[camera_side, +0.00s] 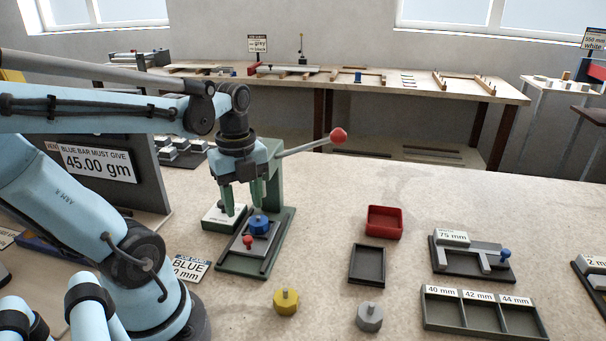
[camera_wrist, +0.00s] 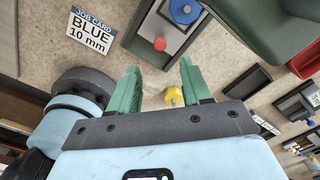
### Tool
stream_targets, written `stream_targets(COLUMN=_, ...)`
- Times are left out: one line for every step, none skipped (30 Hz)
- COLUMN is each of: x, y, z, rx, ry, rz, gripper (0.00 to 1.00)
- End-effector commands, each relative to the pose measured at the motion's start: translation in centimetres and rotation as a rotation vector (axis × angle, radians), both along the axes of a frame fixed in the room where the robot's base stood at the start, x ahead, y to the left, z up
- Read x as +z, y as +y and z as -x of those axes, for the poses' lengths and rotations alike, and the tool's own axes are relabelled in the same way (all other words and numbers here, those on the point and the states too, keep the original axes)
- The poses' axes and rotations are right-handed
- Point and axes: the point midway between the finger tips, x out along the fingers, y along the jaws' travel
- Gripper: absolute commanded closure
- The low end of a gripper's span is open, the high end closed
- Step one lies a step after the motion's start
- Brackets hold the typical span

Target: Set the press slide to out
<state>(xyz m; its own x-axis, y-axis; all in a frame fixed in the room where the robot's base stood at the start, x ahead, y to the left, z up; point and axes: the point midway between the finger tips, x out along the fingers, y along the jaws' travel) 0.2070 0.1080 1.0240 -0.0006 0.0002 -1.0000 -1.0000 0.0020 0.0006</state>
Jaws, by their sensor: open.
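The press (camera_side: 272,185) has a dark green base and column, with a grey lever ending in a red ball. Its grey slide (camera_side: 264,238) lies on the base and carries a blue round piece (camera_side: 260,225). A red knob (camera_side: 248,242) is at the slide's near end. In the wrist view the slide (camera_wrist: 178,30), red knob (camera_wrist: 159,44) and blue piece (camera_wrist: 186,10) show at the top. My gripper (camera_side: 242,205) is open and empty, fingers pointing down above the press. In the wrist view its green fingers (camera_wrist: 158,76) are apart, with the knob beyond them.
A yellow weight (camera_side: 286,301) and a grey weight (camera_side: 369,317) stand in front. A red tray (camera_side: 384,222) and a dark tray (camera_side: 367,264) are to the right. A white scale (camera_side: 222,217) and a job card (camera_side: 190,269) stand left of the press.

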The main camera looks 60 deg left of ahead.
Motion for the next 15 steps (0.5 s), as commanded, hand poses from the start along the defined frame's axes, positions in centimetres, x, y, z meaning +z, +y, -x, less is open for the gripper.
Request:
stream_targets(x=-0.6, y=0.0, z=0.0, rx=0.001, ry=0.000, rz=0.000, gripper=0.52)
stream_targets(x=-1.0, y=0.0, z=0.0, rx=0.001, ry=0.000, rz=0.000, gripper=0.52)
stream_targets(x=-1.5, y=0.0, z=0.0, rx=0.001, ry=-0.001, rz=0.000, gripper=0.52)
stream_targets(x=-1.8, y=0.0, z=0.0, rx=0.001, ry=-0.001, rz=0.000, gripper=0.52)
stream_targets(x=-2.2, y=0.0, z=0.0, rx=0.001, ry=-0.001, rz=0.000, gripper=0.52)
stream_targets(x=-2.6, y=0.0, z=0.0, rx=0.002, ry=-0.001, rz=0.000, gripper=0.52)
stream_targets(x=-2.9, y=0.0, z=0.0, rx=0.002, ry=-0.001, rz=0.000, gripper=0.52)
stream_targets(x=-3.3, y=0.0, z=0.0, rx=0.002, ry=-0.001, rz=0.000, gripper=0.52)
stream_targets(x=-3.7, y=0.0, z=0.0, rx=0.002, ry=-0.001, rz=0.000, gripper=0.52)
stream_targets(x=-4.0, y=0.0, z=0.0, rx=0.002, ry=-0.001, rz=0.000, gripper=0.52)
stream_targets(x=-4.3, y=0.0, z=0.0, rx=0.002, ry=-0.001, rz=0.000, gripper=0.52)
stream_targets(x=-4.7, y=0.0, z=0.0, rx=0.002, ry=-0.001, rz=0.000, gripper=0.52)
stream_targets(x=-5.0, y=0.0, z=0.0, rx=0.002, ry=-0.001, rz=0.000, gripper=0.52)
stream_targets(x=-5.3, y=0.0, z=0.0, rx=0.002, ry=-0.001, rz=0.000, gripper=0.52)
stream_targets(x=-5.7, y=0.0, z=0.0, rx=0.002, ry=-0.001, rz=0.000, gripper=0.52)
